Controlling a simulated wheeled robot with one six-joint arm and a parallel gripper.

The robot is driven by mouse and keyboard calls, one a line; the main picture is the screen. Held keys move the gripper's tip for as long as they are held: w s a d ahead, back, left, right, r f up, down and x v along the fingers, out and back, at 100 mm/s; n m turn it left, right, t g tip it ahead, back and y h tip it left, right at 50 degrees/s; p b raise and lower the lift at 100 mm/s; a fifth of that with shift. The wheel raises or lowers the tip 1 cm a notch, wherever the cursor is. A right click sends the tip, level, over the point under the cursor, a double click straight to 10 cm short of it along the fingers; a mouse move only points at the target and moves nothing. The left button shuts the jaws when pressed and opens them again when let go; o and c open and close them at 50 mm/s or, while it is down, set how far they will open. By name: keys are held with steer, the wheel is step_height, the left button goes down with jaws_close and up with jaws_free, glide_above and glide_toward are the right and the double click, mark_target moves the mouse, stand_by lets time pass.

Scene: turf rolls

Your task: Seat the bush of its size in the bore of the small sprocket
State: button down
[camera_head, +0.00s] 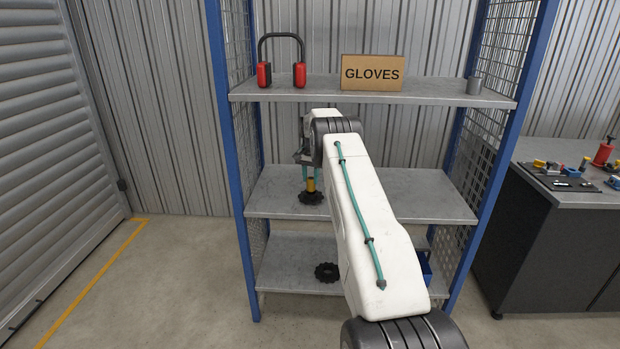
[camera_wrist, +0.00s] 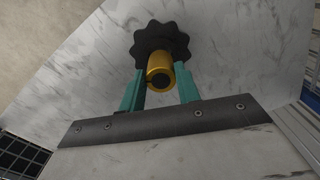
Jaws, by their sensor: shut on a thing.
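My gripper (camera_head: 310,178) has teal fingers and is shut on a brass-coloured bush (camera_head: 311,185), over the middle shelf. A black toothed sprocket (camera_head: 311,198) lies on that shelf directly below the bush. In the wrist view the bush (camera_wrist: 160,72) sits between the fingertips, its dark round end facing the camera, and the sprocket (camera_wrist: 160,38) shows behind it. The bush looks upright and lined up with the sprocket. I cannot tell whether its lower end is in the bore or just above; the bore is hidden. Another black sprocket (camera_head: 327,272) lies on the bottom shelf.
Blue posts (camera_head: 229,150) bound the rack. A blue bin (camera_head: 424,268) is partly hidden by my arm. A workbench stands right.

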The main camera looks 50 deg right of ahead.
mark_target(311, 185)
steer(key=shift+f, duration=2.15)
steer(key=c, duration=0.9)
jaws_free()
steer(key=shift+f, duration=0.1)
step_height(311, 185, up, 8)
steer(key=shift+a+f, duration=0.1)
